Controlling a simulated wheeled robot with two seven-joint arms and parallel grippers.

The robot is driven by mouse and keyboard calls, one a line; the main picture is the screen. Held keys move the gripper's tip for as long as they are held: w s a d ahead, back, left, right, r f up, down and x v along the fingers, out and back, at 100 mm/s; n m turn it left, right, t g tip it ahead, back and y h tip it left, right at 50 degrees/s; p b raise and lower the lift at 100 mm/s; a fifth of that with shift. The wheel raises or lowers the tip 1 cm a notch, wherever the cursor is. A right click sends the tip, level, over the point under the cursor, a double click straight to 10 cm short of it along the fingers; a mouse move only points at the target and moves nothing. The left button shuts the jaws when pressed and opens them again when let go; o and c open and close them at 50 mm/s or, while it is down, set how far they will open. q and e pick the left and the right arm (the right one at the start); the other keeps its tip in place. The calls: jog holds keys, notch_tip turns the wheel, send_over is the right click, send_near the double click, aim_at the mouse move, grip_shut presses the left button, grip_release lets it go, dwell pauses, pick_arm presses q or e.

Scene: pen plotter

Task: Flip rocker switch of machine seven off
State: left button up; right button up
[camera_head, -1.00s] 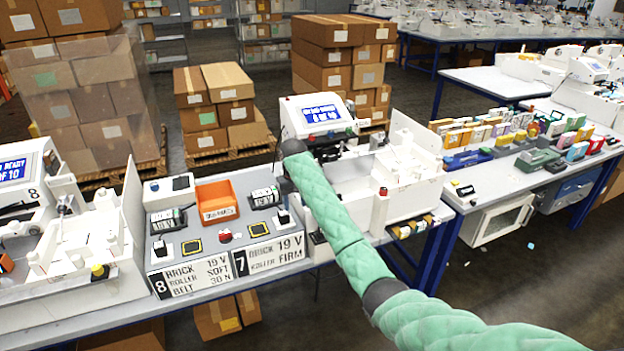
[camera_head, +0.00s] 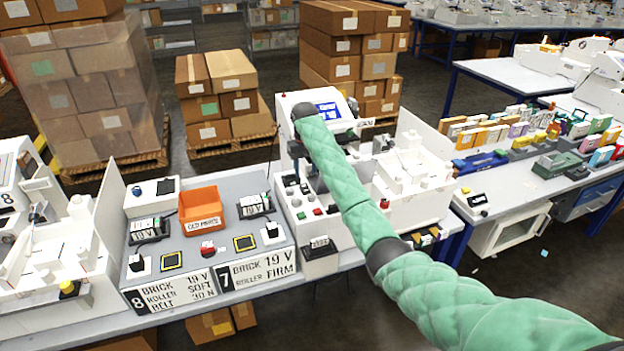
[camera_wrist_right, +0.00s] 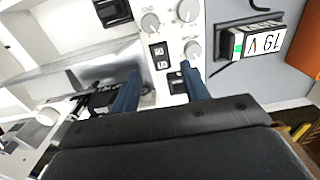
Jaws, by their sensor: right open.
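Machine seven is the white machine (camera_head: 425,190) in the middle of the head view, with a lit blue screen. A sign with a 7 (camera_head: 258,268) stands at its front left. Its control panel (camera_head: 303,196) has dark and red controls. The wrist view shows a white panel with grey knobs (camera_wrist_right: 150,23) and small black labelled switches (camera_wrist_right: 159,56); I cannot tell which is the rocker or its position. My right gripper (camera_wrist_right: 158,88) is open and empty, its blue fingers over the panel's lower part. In the head view my right arm largely hides it. My left gripper is out of view.
A grey console with an orange bin (camera_head: 201,209), a red button (camera_head: 207,248) and a black-and-white power unit (camera_head: 255,206) stands left of the machine. Another white machine (camera_head: 55,240) is at far left. Stacked boxes (camera_head: 228,98) stand behind.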

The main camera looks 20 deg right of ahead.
aim_at(306, 190)
jog(key=shift+w+d+f, duration=0.1)
jog(key=shift+f, duration=0.15)
jog(key=shift+f+p, duration=0.3)
jog(key=shift+p, duration=0.1)
notch_tip(306, 190, down, 5)
jog(key=p, duration=0.3)
jog(key=shift+f, duration=0.8)
